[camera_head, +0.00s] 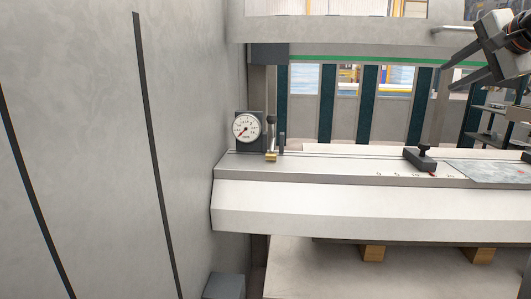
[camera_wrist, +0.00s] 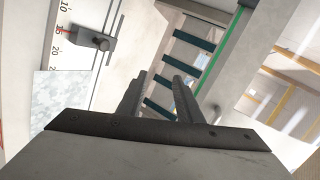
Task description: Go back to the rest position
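My gripper (camera_head: 462,65) is at the upper right of the head view, above the right part of the machine bed (camera_head: 320,203). Its two dark fingers stand apart with nothing between them. In the wrist view the fingers (camera_wrist: 160,95) are also apart and empty, and the gaps show the background behind. The gripper touches nothing that I can see. Part of the arm is cut off by the right edge of the head view.
A dial gauge (camera_head: 246,129) stands at the bed's left end, beside a small post. A dark stop with a knob (camera_head: 421,160) sits on the scale, left of a grey metal sheet (camera_head: 492,172). A grey wall panel (camera_head: 120,150) fills the left. Wooden blocks (camera_head: 373,253) lie below the bed.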

